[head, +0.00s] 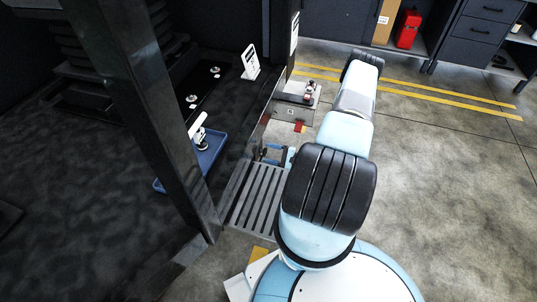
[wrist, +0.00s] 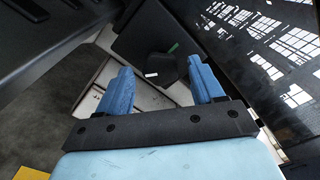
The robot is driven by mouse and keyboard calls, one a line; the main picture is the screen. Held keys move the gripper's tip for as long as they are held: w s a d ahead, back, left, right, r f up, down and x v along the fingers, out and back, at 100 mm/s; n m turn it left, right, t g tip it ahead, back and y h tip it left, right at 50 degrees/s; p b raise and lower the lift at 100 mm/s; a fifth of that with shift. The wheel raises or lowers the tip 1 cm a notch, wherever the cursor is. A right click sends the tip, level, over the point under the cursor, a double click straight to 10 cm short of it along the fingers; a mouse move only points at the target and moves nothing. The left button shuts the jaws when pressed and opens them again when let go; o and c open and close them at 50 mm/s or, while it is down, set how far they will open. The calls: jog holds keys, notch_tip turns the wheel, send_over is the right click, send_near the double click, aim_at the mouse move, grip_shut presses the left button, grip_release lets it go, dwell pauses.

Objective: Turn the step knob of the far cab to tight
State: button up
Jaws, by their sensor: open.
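A dark knob (wrist: 167,67) shows in the wrist view, against a dark panel just beyond my fingertips. A green mark lies at its upper right and a small white label at its lower left. My gripper (wrist: 159,68) is open, with one blue finger to each side of the knob in the picture. I cannot tell whether the fingers touch it. In the head view my gripper (head: 272,154) is small and partly hidden by my arm, beside the cab's step side. I cannot make out the knob or its setting there.
A slatted step (head: 254,203) lies left of my arm. A dark cab post (head: 150,110) rises left of it. A blue tray (head: 208,158) lies on the cab floor. A box with red parts (head: 298,97) stands beyond my gripper. The concrete floor (head: 440,170) to the right is clear.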

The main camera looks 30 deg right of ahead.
jog(key=shift+w+a, duration=0.2)
jog(key=shift+w, duration=0.05)
jog(key=shift+c, duration=0.2)
